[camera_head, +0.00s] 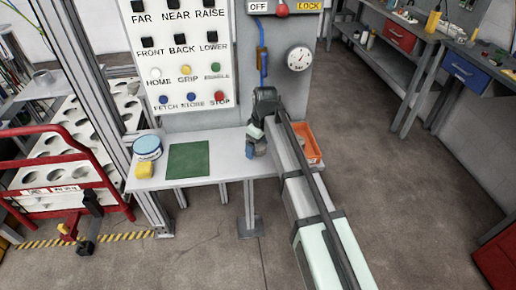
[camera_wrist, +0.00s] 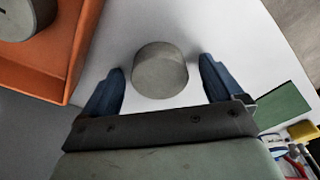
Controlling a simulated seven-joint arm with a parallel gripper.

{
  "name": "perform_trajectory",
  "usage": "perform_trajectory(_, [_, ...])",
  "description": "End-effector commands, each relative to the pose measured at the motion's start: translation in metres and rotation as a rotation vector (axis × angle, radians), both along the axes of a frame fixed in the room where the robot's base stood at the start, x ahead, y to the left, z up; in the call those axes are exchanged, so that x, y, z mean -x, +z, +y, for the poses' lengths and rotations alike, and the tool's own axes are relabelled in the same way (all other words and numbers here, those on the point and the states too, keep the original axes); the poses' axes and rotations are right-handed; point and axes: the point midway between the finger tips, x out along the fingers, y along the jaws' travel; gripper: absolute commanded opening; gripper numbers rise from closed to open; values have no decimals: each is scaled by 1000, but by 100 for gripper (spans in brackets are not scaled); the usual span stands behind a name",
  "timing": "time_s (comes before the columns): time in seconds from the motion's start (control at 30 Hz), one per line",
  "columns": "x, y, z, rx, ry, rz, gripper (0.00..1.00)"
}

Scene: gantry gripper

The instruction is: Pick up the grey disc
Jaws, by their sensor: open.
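The grey disc (camera_wrist: 160,72) is a short, thick round piece lying flat on the white table in the wrist view. My gripper (camera_wrist: 161,66) is open, with one blue finger on each side of the disc in that picture. Gaps show between the disc and both fingers; I cannot tell how far above the table the fingertips are. In the head view my gripper (camera_head: 250,153) is low over the table's right part, and my arm hides much of that spot.
An orange tray (camera_wrist: 62,52) holding another grey round piece (camera_wrist: 25,18) stands beside the disc. A button panel (camera_head: 187,55) rises behind the table.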

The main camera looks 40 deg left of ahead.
Motion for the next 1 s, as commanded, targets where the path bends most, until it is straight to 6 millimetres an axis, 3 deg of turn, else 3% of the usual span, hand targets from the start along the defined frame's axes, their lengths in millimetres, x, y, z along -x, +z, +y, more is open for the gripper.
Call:
perform_trajectory(0.07, [0, 0, 0, 0, 0, 0, 90])
perform_trajectory(0.73, [0, 0, 0, 0, 0, 0, 26])
perform_trajectory(1.0, [0, 2, 0, 0, 0, 0, 26])
